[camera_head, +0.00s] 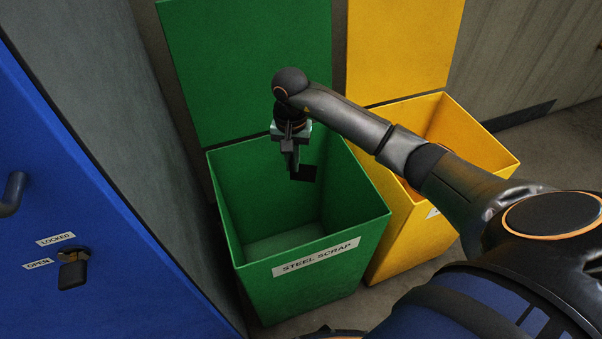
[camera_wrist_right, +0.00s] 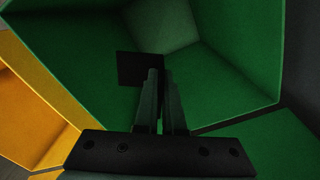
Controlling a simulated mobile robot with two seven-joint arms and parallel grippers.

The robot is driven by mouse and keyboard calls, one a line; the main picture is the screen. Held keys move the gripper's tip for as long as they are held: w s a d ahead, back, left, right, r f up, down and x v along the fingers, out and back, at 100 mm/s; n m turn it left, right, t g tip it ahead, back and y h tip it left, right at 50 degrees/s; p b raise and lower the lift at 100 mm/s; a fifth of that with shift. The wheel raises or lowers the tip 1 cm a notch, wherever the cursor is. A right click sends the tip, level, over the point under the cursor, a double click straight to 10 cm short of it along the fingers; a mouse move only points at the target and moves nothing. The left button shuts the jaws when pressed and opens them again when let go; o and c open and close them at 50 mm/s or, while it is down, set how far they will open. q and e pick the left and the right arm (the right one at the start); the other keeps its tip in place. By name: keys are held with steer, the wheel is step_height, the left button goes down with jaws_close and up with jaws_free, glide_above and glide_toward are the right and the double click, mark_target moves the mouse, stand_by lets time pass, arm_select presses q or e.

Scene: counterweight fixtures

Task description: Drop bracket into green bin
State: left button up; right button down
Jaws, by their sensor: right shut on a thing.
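The green bin (camera_head: 315,258) stands open with its lid up and a "STEEL SCRAP" label on its front. My right gripper (camera_head: 293,168) reaches in over the bin's opening and points down. It is shut on a small dark flat bracket (camera_head: 304,174), held inside the bin's opening above its floor. In the right wrist view the bracket (camera_wrist_right: 140,69) shows as a dark square at the fingertips (camera_wrist_right: 159,75), with the green walls (camera_wrist_right: 225,60) around it. The bin's floor looks bare where it shows. My left gripper is not in view.
A yellow bin (camera_head: 480,145) with a raised lid stands right beside the green bin. My right arm passes over it. A blue cabinet (camera_head: 60,180) with a handle and a LOCKED/OPEN latch (camera_head: 73,268) stands at the left. A grey wall lies behind.

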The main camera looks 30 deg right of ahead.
steer(key=shift+f+b, duration=0.5)
steer(key=shift+f, duration=0.55)
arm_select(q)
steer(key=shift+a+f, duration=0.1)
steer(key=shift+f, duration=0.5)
arm_select(e)
steer(key=c, duration=0.9)
jaws_free()
steer(key=shift+c, duration=0.2)
steer(key=shift+r, duration=0.1)
step_height(320, 180, up, 12)
steer(key=shift+f+p, duration=0.25)
steer(key=shift+p, duration=0.5)
steer(key=shift+r, duration=0.45)
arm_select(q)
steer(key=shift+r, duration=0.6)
